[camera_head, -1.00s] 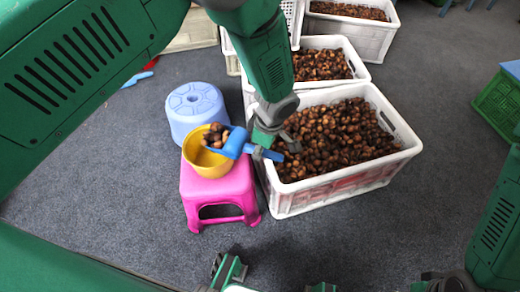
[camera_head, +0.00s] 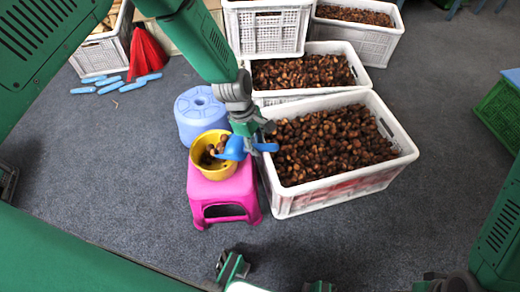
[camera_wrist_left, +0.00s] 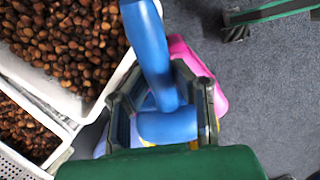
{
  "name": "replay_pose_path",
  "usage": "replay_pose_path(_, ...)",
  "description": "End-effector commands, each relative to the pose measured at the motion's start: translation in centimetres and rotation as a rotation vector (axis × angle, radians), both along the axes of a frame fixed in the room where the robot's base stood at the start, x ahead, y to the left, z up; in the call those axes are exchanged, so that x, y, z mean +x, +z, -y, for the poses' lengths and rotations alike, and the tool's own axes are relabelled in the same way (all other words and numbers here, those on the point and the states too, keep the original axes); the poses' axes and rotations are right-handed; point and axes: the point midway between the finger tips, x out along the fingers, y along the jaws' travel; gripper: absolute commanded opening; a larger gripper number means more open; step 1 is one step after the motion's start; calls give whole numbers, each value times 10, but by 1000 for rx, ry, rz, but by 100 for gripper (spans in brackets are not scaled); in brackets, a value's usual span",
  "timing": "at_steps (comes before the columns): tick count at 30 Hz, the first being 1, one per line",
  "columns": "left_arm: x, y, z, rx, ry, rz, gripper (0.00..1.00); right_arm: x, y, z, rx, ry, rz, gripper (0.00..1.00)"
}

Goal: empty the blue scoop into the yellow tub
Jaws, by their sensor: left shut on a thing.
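My left gripper (camera_head: 252,140) is shut on the blue scoop (camera_head: 234,148) and holds it at the right rim of the yellow tub (camera_head: 214,172). The scoop is tilted with its bowl over the tub. Brown chestnuts (camera_head: 209,155) show inside the tub beside the scoop. The scoop's inside is hidden, so I cannot tell whether any chestnuts are still in it. In the left wrist view the blue scoop (camera_wrist_left: 155,60) runs between the fingers and mostly hides the tub. My right arm is at the lower right; its jaws are not clear.
The tub stands on a pink stool (camera_head: 223,190). A blue stool (camera_head: 200,115) is behind it. A white crate of chestnuts (camera_head: 335,188) is close on the right, with more crates behind. Blue-handled tools (camera_head: 110,87) lie at the back left. The floor at left is clear.

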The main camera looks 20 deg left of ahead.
Motion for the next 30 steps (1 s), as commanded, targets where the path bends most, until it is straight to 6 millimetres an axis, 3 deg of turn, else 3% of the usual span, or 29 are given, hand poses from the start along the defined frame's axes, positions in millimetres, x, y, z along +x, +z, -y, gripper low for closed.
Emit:
replay_pose_path(10,5,28,-29,-231,8,-25,0,0,-23,0,0,0,0,40)
replay_pose_path(15,7,43,-44,-339,7,-40,0,0,-21,0,0,0,0,40)
replay_pose_path(30,12,65,-83,-604,2,-80,0,0,-43,0,0,0,0,40)
